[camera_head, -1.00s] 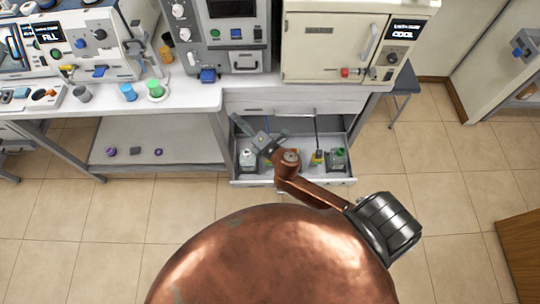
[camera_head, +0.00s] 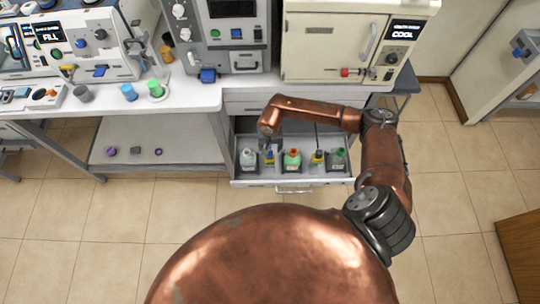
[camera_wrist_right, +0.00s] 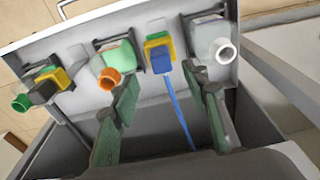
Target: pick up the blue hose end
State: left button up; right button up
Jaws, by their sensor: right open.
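The blue hose end (camera_wrist_right: 158,50), a small blue and yellow block, sits in the open drawer in the right wrist view. A thin blue hose (camera_wrist_right: 178,115) runs down from it. In the head view the hose end (camera_head: 269,157) shows small, just below my right wrist. My right gripper (camera_wrist_right: 160,78) is open and empty. Its two green-grey fingers are spread on either side of the hose in the wrist picture, with the block beyond the tips. I cannot tell the remaining distance. In the head view the fingers are mostly hidden. My left gripper is not in view.
The drawer (camera_head: 262,182) also holds an orange-capped bottle (camera_head: 292,160), a whitish bottle (camera_head: 248,159), a yellow and dark block (camera_head: 318,157) and a green-capped bottle (camera_head: 338,160). Bottles stand close on both sides of the hose end. The bench (camera_head: 195,97) overhangs behind.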

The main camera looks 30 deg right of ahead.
aim_at(270, 153)
jog(key=f, duration=0.6)
jog(key=shift+w+f, duration=0.3)
jog(key=shift+f, duration=0.05)
jog(key=shift+c, duration=0.4)
grip_shut()
